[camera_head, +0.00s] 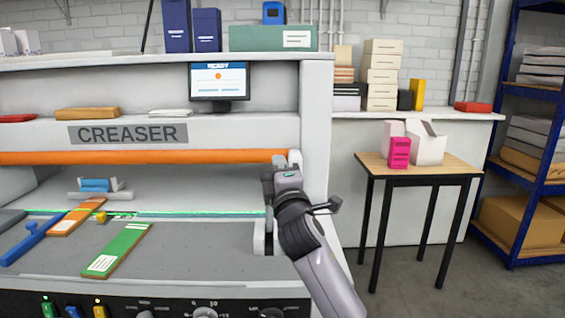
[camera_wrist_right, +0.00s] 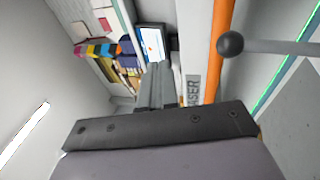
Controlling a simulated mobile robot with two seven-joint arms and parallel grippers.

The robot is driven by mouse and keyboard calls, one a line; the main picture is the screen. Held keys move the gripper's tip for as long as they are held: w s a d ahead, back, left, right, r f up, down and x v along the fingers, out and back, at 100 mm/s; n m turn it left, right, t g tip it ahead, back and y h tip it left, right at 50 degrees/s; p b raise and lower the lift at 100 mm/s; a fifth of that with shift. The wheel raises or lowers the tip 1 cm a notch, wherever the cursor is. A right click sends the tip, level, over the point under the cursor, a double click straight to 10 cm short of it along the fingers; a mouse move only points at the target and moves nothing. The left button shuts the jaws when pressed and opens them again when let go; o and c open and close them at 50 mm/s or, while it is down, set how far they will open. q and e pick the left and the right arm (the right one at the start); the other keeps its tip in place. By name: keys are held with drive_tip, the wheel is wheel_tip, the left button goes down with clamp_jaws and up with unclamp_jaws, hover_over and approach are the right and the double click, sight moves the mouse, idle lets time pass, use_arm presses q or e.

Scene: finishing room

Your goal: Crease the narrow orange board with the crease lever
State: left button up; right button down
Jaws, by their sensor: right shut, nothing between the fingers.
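The narrow orange board (camera_head: 77,217) lies on the left part of the creaser's grey bed, with a white label at its near end. A grey lever rod with a dark ball knob (camera_wrist_right: 230,43) shows in the right wrist view; I take it to be the crease lever. In the head view its knob appears hidden by my arm, and a pale bracket (camera_head: 262,238) shows below. My right gripper (camera_head: 292,160) is at the creaser's right end, near the orange bar. Its fingers (camera_wrist_right: 157,68) are shut and empty, apart from the knob. My left gripper is out of view.
A green board (camera_head: 117,250) and a blue handled thing (camera_head: 35,240) lie near the orange board. The orange bar (camera_head: 150,157) spans the creaser above the bed. A small table (camera_head: 430,168) with boxes stands right, beside a blue rack (camera_head: 503,110). The bed's middle is clear.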

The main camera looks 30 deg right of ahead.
drive_tip(key=shift+s+a+r, duration=0.25)
drive_tip(key=shift+s+r, duration=0.15)
drive_tip(key=shift+s, duration=0.25)
drive_tip(key=shift+s+a+r, duration=0.25)
drive_tip(key=shift+s+r, duration=0.1)
drive_tip(key=shift+s, duration=0.3)
